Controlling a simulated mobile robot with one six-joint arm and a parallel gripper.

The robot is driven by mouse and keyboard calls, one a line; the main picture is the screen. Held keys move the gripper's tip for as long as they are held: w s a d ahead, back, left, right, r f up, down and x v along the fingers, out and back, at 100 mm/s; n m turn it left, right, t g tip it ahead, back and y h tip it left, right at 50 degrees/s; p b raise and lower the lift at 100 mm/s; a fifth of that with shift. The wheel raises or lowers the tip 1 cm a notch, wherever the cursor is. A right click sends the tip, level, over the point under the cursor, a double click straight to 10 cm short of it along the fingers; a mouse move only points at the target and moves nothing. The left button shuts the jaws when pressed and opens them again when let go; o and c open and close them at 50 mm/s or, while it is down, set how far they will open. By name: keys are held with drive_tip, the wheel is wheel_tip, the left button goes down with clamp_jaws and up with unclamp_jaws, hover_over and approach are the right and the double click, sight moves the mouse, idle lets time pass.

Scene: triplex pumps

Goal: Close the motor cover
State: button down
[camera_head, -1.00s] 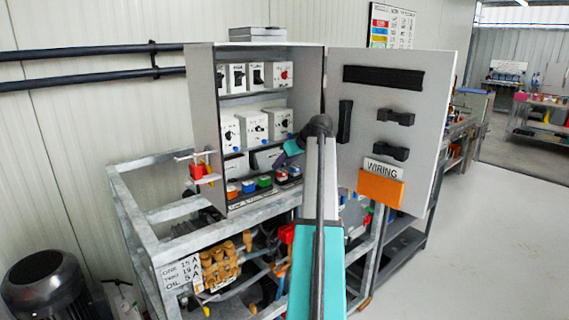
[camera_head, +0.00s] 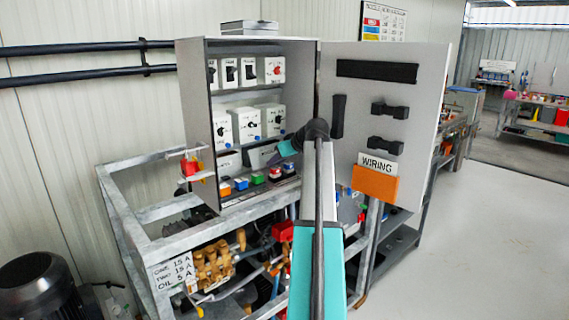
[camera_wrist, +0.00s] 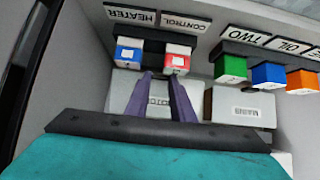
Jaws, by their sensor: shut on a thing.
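The motor cover, a light grey piece with partly hidden lettering that seems to read MOTOR, shows between my fingers in the wrist view (camera_wrist: 160,100). In the head view it is the right-hand grey box (camera_head: 260,156) inside the open cabinet. My gripper (camera_wrist: 162,75) has two purple fingers, one on each side of the lettering, and is shut on the cover. The fingertips come near the red switch block, and the exact contact is hidden. In the head view my gripper (camera_head: 279,158) reaches into the cabinet's lower right, partly hidden behind my wrist.
A grey box marked MAINS (camera_wrist: 240,106) is beside the motor cover. Red (camera_wrist: 178,57), blue (camera_wrist: 129,55) and other coloured switch blocks line the cabinet close to my fingers. The cabinet door (camera_head: 420,115) stands open on the right. A metal frame (camera_head: 125,235) holds pumps below.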

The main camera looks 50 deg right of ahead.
drive_tip(key=shift+d, duration=0.1)
drive_tip(key=c, duration=1.5)
unclamp_jaws()
drive_tip(key=shift+s, duration=0.1)
drive_tip(key=b+v, duration=0.1)
drive_tip(key=v, duration=1.2)
drive_tip(key=shift+s+r+b, duration=0.15)
drive_tip(key=shift+s+b, duration=0.15)
drive_tip(key=shift+b, duration=0.1)
